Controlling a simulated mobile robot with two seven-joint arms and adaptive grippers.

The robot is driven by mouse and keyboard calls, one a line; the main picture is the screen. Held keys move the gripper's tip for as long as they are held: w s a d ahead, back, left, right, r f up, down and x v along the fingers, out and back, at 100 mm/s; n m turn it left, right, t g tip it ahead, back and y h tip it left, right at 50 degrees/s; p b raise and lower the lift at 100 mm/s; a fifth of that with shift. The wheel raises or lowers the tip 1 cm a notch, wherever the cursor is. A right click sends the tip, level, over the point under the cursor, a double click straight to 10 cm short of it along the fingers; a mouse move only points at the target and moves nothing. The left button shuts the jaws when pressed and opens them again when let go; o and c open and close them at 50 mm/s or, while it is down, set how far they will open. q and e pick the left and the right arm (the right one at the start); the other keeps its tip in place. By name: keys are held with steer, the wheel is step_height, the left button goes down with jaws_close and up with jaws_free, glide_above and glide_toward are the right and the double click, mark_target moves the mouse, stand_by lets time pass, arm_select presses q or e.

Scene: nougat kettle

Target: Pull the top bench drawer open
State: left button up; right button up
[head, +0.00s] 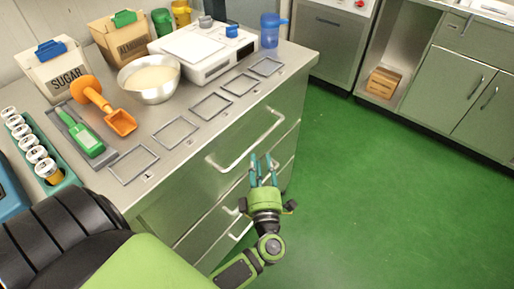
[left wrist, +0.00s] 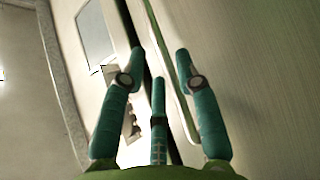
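The grey-green bench (head: 190,195) has stacked drawers on its side facing the floor. The top bench drawer (head: 213,176) looks shut, and its pale bar handle (head: 237,160) runs along its front. My left gripper (head: 264,160) is in front of the drawers, with its teal fingers pointing toward the handle and just below it in the picture. In the left wrist view the fingers (left wrist: 162,75) are spread, and a pale bar runs between them. I cannot tell whether they touch it. My right gripper is not in view.
The bench top holds a sugar box (head: 62,75), a bowl (head: 150,80), a white scale (head: 205,50), an orange scoop (head: 119,122) and a vial rack (head: 38,155). The green floor (head: 350,190) to the right is clear. A wooden crate (head: 382,82) sits in a far cabinet.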

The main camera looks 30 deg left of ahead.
mark_target(257, 145)
arm_select(q)
steer(key=x, duration=0.4)
steer(key=p+x, duration=0.1)
steer(key=x, duration=0.1)
steer(key=shift+a+r, duration=0.2)
steer(key=shift+r, duration=0.25)
steer(key=shift+w+a, duration=0.25)
steer(key=c, duration=0.3)
jaws_close()
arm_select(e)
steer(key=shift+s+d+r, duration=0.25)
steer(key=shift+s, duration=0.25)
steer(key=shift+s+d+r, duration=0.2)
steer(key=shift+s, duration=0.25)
